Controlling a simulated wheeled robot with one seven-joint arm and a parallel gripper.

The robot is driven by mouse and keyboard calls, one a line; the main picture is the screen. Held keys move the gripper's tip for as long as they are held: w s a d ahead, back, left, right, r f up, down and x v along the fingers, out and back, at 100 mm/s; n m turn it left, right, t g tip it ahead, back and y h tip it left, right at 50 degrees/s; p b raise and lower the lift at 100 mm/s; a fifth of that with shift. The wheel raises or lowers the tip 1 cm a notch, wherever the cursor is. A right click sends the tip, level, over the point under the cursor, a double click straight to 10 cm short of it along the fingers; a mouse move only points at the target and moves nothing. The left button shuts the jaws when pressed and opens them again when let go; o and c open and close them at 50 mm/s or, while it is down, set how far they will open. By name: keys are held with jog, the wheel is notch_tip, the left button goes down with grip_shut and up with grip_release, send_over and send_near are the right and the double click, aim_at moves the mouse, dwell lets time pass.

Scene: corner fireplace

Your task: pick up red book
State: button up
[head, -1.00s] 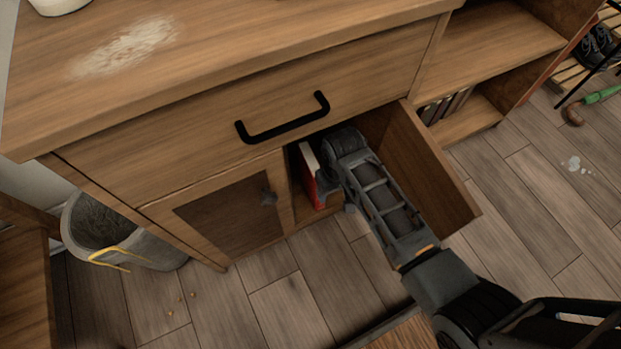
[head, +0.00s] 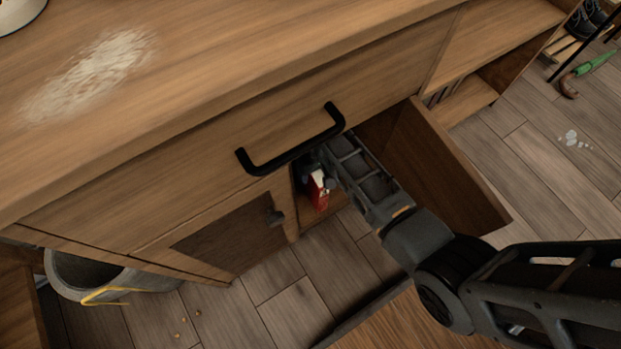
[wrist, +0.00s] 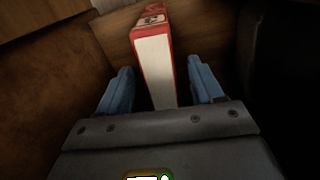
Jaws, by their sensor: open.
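The red book (wrist: 152,60) stands upright inside the cabinet, its pale page side facing my gripper in the wrist view. In the head view the red book (head: 320,196) shows only in part, in the open compartment beneath the drawer. My gripper (wrist: 162,88) is open, with one blue finger on each side of the book. I cannot tell whether either finger touches it. In the head view my gripper's fingers are mostly hidden by the drawer handle, the cabinet and my own arm.
The open cabinet door (head: 450,170) stands to the right of my arm. A black drawer handle (head: 292,150) juts out just above the compartment. A closed door (head: 225,240) is at its left. A grey bucket (head: 75,272) stands at the lower left.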

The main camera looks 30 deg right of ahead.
aim_at(318, 196)
notch_tip(318, 196, down, 6)
jog(key=b, duration=0.2)
jog(key=shift+r+b, duration=0.2)
jog(key=shift+b, duration=0.15)
jog(key=shift+c, duration=0.5)
jog(key=shift+r, duration=0.1)
jog(key=c, duration=1.1)
